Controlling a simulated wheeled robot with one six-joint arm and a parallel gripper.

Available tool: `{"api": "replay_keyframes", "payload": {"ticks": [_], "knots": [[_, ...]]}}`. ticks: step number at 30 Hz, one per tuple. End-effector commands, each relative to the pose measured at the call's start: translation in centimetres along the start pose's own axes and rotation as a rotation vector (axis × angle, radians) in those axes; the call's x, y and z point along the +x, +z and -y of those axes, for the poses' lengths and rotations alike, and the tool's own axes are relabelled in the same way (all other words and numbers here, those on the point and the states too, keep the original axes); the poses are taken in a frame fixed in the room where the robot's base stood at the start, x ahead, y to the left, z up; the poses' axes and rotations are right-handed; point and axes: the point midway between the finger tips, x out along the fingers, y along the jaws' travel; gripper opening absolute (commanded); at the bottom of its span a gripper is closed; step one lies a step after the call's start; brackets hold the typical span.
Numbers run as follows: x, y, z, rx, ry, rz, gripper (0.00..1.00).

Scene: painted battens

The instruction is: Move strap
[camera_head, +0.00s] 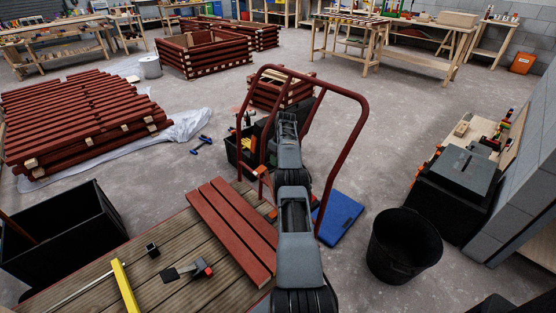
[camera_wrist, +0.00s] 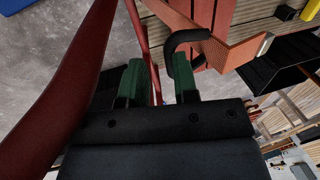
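In the wrist view an orange, strap-like band (camera_wrist: 236,52) crosses the upper right over the red boards, with a small metal piece at its right end. A black curved handle or loop (camera_wrist: 184,37) lies against it and reaches down beside my right finger. I cannot tell whether the loop belongs to the band. My gripper (camera_wrist: 157,80) has two green-lined fingers standing apart, with nothing visibly clamped between them. In the head view my gripper is hidden behind my arm. A small orange piece (camera_head: 265,182) shows beside the arm, near the boards.
A red tubular frame (camera_head: 345,145) rises around my arm. Red boards (camera_head: 232,228) lie on the slatted wooden top (camera_head: 150,238), with a yellow bar (camera_head: 125,287). A black bucket (camera_head: 403,250) and a blue lid-like panel (camera_head: 338,218) stand right. Stacked red battens (camera_head: 80,115) lie left.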

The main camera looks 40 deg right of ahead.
Motion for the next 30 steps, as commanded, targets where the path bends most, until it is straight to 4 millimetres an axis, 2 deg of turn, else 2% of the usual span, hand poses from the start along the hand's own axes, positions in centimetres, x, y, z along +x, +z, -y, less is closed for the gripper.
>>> {"api": "replay_keyframes", "payload": {"ticks": [1, 5, 16, 23, 30], "knots": [[2.8, 0.3, 0.2, 0.002, -0.026, 0.028, 0.27], [2.8, 0.3, 0.1, 0.002, -0.025, 0.028, 0.38], [2.3, 0.4, 0.0, 0.005, -0.023, 0.028, 0.38], [0.0, 0.6, 0.0, 0.006, -0.016, 0.019, 0.38], [-5.0, 0.8, 0.2, 0.007, -0.003, 0.0, 0.38]]}}
